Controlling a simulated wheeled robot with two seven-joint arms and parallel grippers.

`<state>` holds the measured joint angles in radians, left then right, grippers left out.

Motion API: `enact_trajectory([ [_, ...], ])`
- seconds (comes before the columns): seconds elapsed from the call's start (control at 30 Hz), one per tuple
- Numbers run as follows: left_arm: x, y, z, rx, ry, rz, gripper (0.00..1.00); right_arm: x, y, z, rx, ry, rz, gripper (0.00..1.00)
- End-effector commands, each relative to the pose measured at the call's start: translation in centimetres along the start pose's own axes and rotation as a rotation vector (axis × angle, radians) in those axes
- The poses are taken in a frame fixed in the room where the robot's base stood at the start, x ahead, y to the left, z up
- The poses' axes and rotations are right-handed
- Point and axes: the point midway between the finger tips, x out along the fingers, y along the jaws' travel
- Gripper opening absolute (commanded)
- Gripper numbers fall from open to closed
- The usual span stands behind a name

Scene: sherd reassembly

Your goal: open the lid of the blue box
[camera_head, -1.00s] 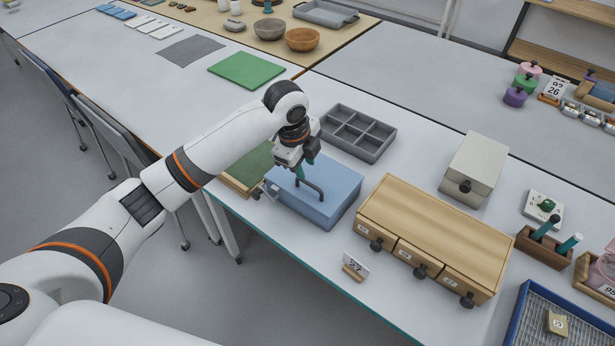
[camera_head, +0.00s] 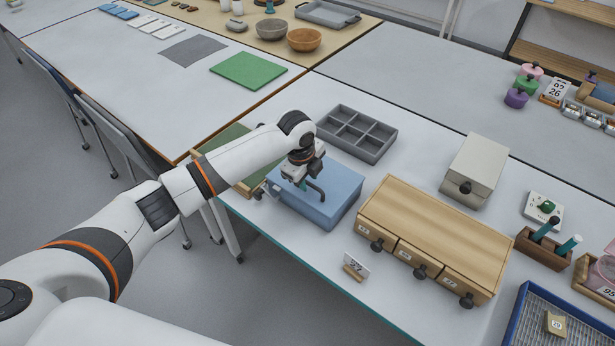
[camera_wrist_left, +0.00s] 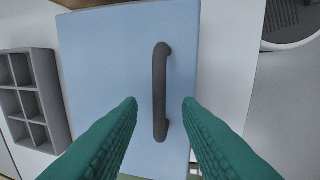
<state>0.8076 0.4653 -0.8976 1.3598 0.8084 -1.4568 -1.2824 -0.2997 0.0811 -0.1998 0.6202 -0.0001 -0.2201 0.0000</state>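The blue box (camera_head: 336,206) stands on the table with its lid shut. A dark handle sits on top of the lid; it shows clearly in the left wrist view (camera_wrist_left: 160,92). My left gripper (camera_head: 303,186) is over the lid, pointing down at the handle. In the left wrist view its two green fingers (camera_wrist_left: 160,102) are apart, one on each side of the handle, with gaps between. I cannot tell how far the tips are above the lid. A small latch-like part (camera_head: 270,191) shows at the box's left side. My right gripper is not in view.
A grey compartment tray (camera_head: 356,134) lies behind the box, and a green-topped tray (camera_head: 226,158) is at its left. A wooden drawer unit (camera_head: 434,232) stands close to the right. A number card (camera_head: 355,266) is near the front edge.

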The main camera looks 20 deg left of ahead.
Motion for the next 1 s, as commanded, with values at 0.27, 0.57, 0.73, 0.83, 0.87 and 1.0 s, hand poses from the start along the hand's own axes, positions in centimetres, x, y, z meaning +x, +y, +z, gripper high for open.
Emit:
enact_trajectory([
  [0.27,0.43,0.00,0.02,0.001,0.000,0.000,0.32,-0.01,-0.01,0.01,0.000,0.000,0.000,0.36],
  [0.57,0.39,0.00,-0.01,0.000,0.001,0.000,0.00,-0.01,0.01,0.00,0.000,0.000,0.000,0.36],
  [0.73,0.39,0.00,-0.02,0.000,0.001,0.000,0.00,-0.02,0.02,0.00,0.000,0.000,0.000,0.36],
  [0.83,0.29,0.01,-0.02,0.000,0.001,-0.002,0.00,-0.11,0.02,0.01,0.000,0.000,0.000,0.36],
  [0.87,0.22,0.02,-0.01,0.000,0.001,-0.005,0.00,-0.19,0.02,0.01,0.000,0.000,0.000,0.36],
  [1.0,-0.43,0.09,-0.04,0.000,0.001,-0.032,0.00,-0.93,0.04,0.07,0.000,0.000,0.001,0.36],
])
